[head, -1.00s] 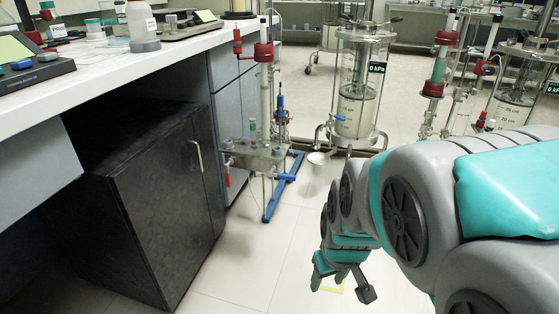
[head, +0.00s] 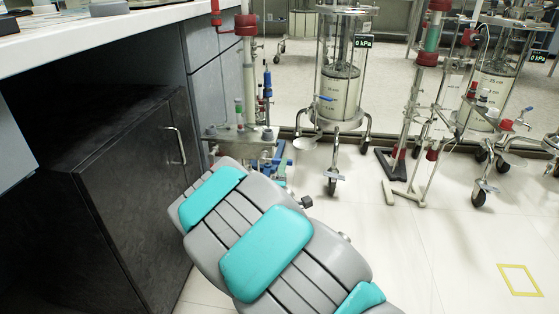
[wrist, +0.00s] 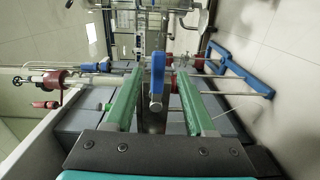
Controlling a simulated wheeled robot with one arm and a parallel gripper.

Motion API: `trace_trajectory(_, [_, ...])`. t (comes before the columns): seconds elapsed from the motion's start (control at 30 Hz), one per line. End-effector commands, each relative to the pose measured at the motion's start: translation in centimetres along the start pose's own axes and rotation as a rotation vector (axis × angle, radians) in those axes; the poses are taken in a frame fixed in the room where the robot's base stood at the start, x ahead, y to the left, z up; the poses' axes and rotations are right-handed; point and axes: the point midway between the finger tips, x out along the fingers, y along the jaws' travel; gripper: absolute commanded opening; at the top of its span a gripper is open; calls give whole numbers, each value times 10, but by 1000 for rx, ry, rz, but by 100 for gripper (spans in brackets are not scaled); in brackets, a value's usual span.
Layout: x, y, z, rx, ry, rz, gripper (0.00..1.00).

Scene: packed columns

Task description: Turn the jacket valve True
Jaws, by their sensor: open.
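A blue lever handle (wrist: 157,75), seemingly the jacket valve, stands between the two green fingers of my gripper (wrist: 161,88) in the wrist view. The fingers are apart, one on each side of it, with visible gaps; I cannot tell how deep it sits between them. The glass column (head: 249,70) with red fittings rises from a small metal platform (head: 240,135) in the head view and lies sideways in the wrist view. My arm hides the lower stand and my gripper in the head view.
The blue base (wrist: 245,72) of the stand shows right in the wrist view. A black cabinet (head: 110,200) and white bench (head: 110,30) are at left in the head view. A wheeled glass vessel (head: 340,85) stands behind.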

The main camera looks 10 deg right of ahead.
Motion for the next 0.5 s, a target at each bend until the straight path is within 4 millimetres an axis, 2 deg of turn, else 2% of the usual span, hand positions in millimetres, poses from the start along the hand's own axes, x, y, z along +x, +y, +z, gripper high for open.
trace_trajectory(0.23, [12, 1, -3, -30, 4, 32, 55])
trace_trajectory(0.5, [50, 3, -2, -26, 3, 34, 55])
